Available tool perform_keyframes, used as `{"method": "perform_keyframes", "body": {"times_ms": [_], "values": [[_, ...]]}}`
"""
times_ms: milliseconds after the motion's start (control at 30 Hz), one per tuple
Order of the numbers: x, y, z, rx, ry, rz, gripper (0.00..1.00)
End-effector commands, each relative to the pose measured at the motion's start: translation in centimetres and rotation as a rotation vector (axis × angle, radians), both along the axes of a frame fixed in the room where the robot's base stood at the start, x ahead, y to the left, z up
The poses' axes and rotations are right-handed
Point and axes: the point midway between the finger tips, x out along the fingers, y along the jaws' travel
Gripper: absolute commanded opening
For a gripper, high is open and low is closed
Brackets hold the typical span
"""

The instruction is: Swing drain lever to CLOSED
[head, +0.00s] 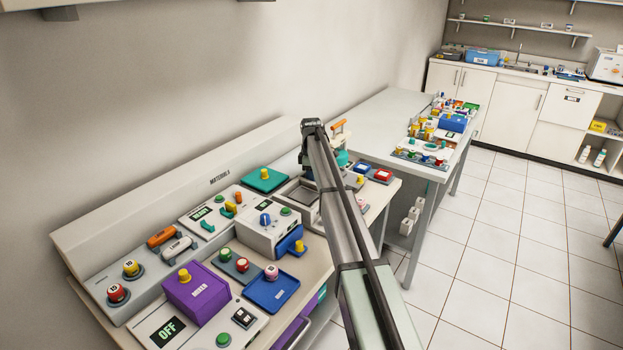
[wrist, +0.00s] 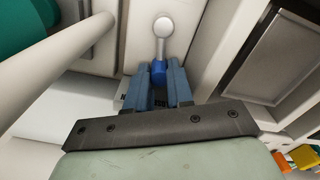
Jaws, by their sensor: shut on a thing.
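In the wrist view, the drain lever (wrist: 160,48) is a pale grey arm with a round grey knob-like end at the top and a blue grip (wrist: 158,72) at its near end. My gripper (wrist: 158,80) has its two blue fingers on either side of the blue grip and is shut on it. The lever points straight up and down in the picture, against a light panel. In the head view, my arm hides the lever and my fingers.
A pale tube (wrist: 62,62) and a teal part (wrist: 18,28) are left of my gripper; a recessed grey tray (wrist: 277,58) is right. The head view shows a crowded bench with a purple box (head: 196,293), a blue tray (head: 272,291) and an orange handle (head: 338,127) beyond my arm.

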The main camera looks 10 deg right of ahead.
Motion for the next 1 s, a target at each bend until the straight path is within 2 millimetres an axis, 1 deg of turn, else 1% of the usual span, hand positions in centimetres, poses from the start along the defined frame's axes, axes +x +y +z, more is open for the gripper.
{"method": "perform_keyframes", "body": {"times_ms": [67,100,167,200,500,733,1000], "values": [[0.0,0.0,0.0,0.0,0.0,-0.001,0.0],[0.0,0.0,0.0,0.0,0.0,-0.001,0.25],[0.0,0.0,0.0,0.0,0.0,-0.001,0.31],[0.0,0.0,0.0,0.0,0.0,-0.001,0.32],[0.0,0.0,0.0,0.0,0.001,-0.012,0.32],[0.5,-0.3,0.1,0.0,0.001,-0.123,0.32],[0.5,-0.3,4.7,0.0,-0.001,-0.119,0.32]]}}
